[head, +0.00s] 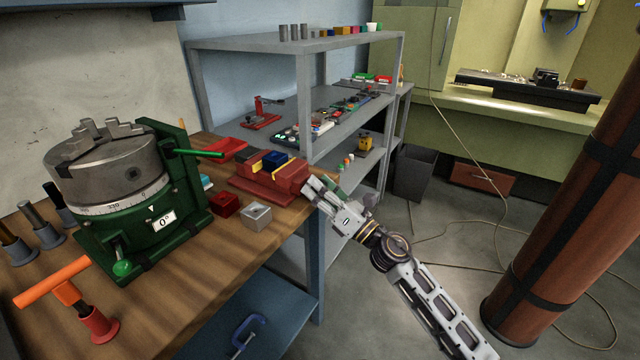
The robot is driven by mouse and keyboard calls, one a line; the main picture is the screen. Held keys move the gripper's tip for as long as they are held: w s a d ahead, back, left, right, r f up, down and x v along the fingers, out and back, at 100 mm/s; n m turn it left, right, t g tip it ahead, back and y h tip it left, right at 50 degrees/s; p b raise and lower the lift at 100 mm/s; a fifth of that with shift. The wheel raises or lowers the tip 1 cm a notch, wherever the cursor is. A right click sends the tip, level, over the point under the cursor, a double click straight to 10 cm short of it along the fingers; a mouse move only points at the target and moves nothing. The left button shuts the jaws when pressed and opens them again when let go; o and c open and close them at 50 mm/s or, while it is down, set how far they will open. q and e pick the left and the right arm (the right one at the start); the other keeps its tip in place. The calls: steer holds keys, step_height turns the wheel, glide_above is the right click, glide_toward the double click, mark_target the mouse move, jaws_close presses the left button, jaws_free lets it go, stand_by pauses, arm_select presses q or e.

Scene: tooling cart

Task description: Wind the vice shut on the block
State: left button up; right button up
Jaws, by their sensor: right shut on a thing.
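The red vice (262,189) sits at the right end of the wooden bench top. A dark blue block (272,157) sits between its jaws, with a thin yellow strip showing beside it. I cannot tell from here whether both jaws touch the block. My right gripper (313,189) reaches in from the lower right to the vice's right end, beyond the bench edge. It is shut on the vice handle, which its fingers mostly hide. My left gripper is not in view.
A green rotary table with a steel chuck (108,163) fills the bench's left side. A red block (225,205) and a grey block (256,216) lie in front of the vice. A grey shelf (300,95) stands behind. An orange-handled tool (52,283) stands front left.

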stand_by(0.3)
steer(key=o, duration=1)
steer(key=shift+d, duration=0.1)
steer(key=shift+s+f, duration=0.1)
steer(key=shift+s, duration=0.05)
steer(key=shift+v, duration=5.85)
